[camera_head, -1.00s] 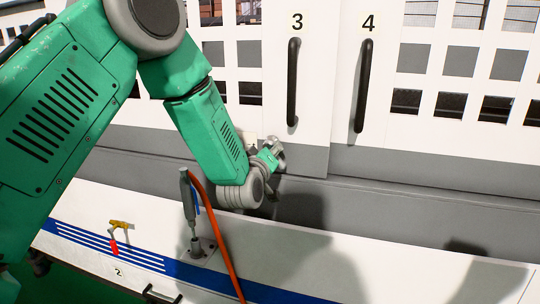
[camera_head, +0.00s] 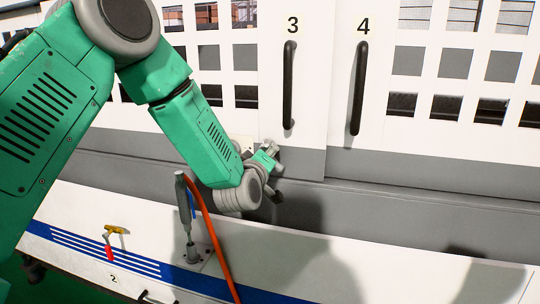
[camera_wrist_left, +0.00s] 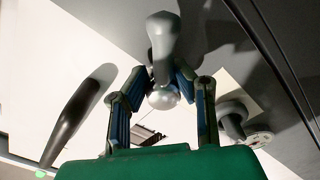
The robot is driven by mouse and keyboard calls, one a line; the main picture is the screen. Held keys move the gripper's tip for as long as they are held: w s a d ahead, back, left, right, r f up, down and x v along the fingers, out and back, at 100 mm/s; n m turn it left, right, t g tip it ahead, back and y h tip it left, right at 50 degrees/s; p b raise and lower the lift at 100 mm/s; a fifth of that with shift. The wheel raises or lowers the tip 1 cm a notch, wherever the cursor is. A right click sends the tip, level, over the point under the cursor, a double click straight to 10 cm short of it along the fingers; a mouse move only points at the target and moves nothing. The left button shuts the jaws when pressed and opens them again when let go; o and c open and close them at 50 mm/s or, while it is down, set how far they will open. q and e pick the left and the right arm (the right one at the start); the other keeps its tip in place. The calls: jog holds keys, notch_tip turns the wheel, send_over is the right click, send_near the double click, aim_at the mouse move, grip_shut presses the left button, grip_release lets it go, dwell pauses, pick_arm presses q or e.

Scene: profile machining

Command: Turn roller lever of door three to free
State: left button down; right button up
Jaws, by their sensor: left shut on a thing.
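Door three (camera_head: 300,150) is a white panel with a grey lower band, a "3" label and a black vertical handle (camera_head: 289,86). My left gripper (camera_head: 268,160) is at the lower left of this door, by the grey band. In the left wrist view, my left gripper (camera_wrist_left: 168,80) is shut on a grey roller lever (camera_wrist_left: 163,38) with a rounded end between its fingers. In the head view the lever is mostly hidden by the gripper, so its exact angle cannot be told. My right gripper is not in view.
Door four (camera_head: 361,165) with its black handle stands to the right. A grey nozzle (camera_head: 185,205) with an orange hose (camera_head: 212,240) rises below my forearm. A red-and-yellow valve (camera_head: 110,243) is at the lower left. The white ledge to the right is clear.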

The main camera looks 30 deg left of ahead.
pick_arm(q)
jog(key=shift+s+f, duration=0.1)
jog(key=shift+f, duration=0.15)
jog(key=c, duration=1.5)
grip_release()
jog(key=shift+c, duration=0.2)
jog(key=shift+a, duration=0.1)
jog(key=shift+r, duration=0.1)
jog(key=v, duration=1.1)
jog(key=shift+s, duration=0.4)
